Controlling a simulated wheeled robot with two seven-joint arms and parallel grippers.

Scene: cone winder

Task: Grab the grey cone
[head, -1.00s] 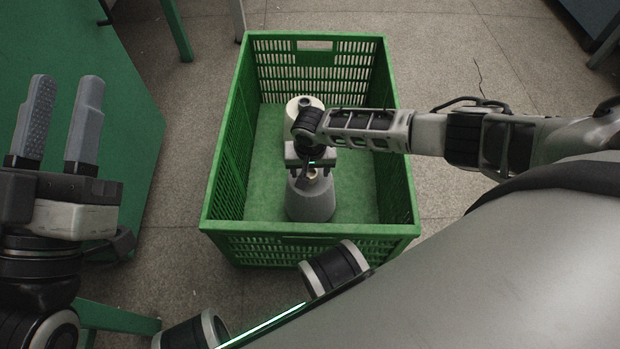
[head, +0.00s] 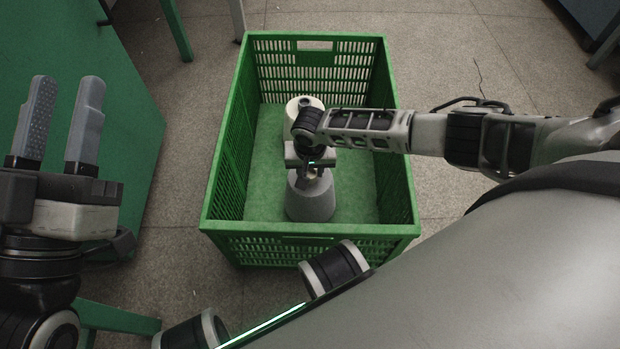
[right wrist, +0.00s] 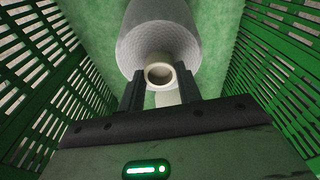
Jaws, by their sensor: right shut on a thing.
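The grey cone (head: 311,200) stands in the green crate (head: 210,205), near its front side. My right gripper (head: 313,174) reaches down into the crate over the cone, partly hiding its top. In the right wrist view the grey cone (right wrist: 158,38) lies just beyond the fingers, and my right gripper (right wrist: 160,88) is shut on its pale tube end (right wrist: 160,74). My left gripper (head: 62,120) is open and empty, out to the left of the crate, over the green table's edge.
A white cone (head: 297,104) stands behind the grey one in the crate, partly hidden by my right arm. The crate's slatted walls rise close around my right gripper. A green table (head: 120,100) is at left.

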